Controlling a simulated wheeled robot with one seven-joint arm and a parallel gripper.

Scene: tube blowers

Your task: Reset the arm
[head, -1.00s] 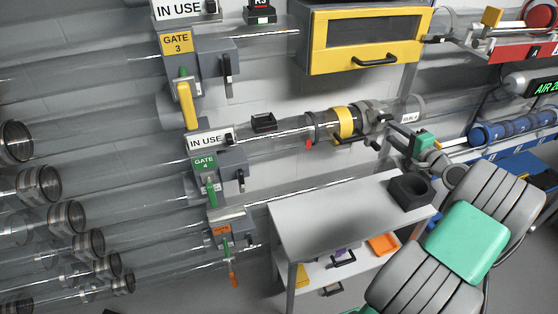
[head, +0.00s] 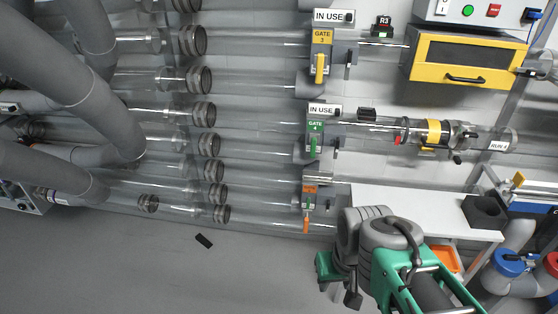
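My arm shows at the lower right of the head view, with grey rounded links and green parts. It is folded in front of the white workbench (head: 400,205). What looks like my gripper (head: 343,283), a green block with dark parts, is at the left side of the arm, over the grey floor. Its fingers are too small and too turned to show whether they are open. I see nothing held in it.
Clear tubes with gates, including gate 3 (head: 320,55) and gate 4 (head: 315,135), run along the wall. A yellow-framed cabinet (head: 465,62) hangs at upper right. A black holder (head: 485,212) stands on the bench. The floor (head: 130,265) is open at left, with a small black object (head: 204,241).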

